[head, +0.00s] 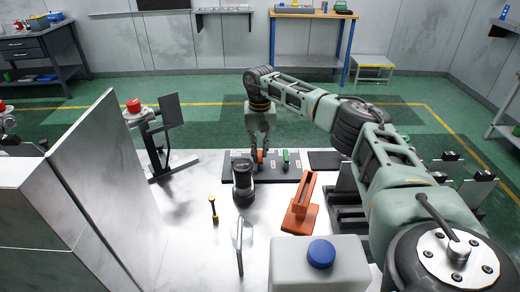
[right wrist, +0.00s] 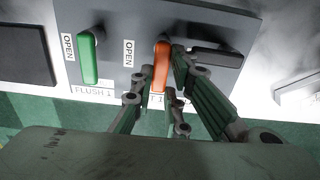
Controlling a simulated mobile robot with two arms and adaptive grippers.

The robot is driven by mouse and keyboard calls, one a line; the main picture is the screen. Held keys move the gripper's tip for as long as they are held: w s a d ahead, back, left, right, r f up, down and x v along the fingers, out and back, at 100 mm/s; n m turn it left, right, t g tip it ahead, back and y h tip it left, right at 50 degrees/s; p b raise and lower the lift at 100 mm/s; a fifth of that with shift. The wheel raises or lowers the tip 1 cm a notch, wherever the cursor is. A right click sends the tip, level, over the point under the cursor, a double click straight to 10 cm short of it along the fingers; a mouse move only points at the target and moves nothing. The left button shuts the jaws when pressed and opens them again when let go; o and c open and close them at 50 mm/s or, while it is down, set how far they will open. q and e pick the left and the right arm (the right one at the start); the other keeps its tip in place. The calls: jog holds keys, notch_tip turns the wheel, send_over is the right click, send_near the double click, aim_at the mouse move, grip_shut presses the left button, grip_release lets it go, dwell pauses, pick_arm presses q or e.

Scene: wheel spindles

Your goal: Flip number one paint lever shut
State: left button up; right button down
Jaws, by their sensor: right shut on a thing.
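The orange lever (right wrist: 161,68) stands on a grey lever panel (right wrist: 212,20), with an OPEN label to its left. It points down toward the panel's label edge, parallel to the green lever beside it. The label below the orange lever is mostly covered by my fingers, so its name cannot be read in full. My right gripper (right wrist: 165,62) is shut on the orange lever, with fingers on both sides of it. In the head view my right gripper (head: 260,146) reaches down onto the orange lever (head: 260,156) at the panel. My left gripper is not in view.
A green lever (right wrist: 88,57) marked FLUSH 1 is to the left, and a black lever (right wrist: 215,57) to the right. Nearer on the table are a black cylinder (head: 243,183), an orange stand (head: 301,206) and a white container with a blue cap (head: 321,254).

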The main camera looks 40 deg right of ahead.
aim_at(260, 154)
jog(key=c, duration=1.7)
grip_release()
jog(key=shift+r, duration=0.1)
jog(key=shift+r, duration=3.95)
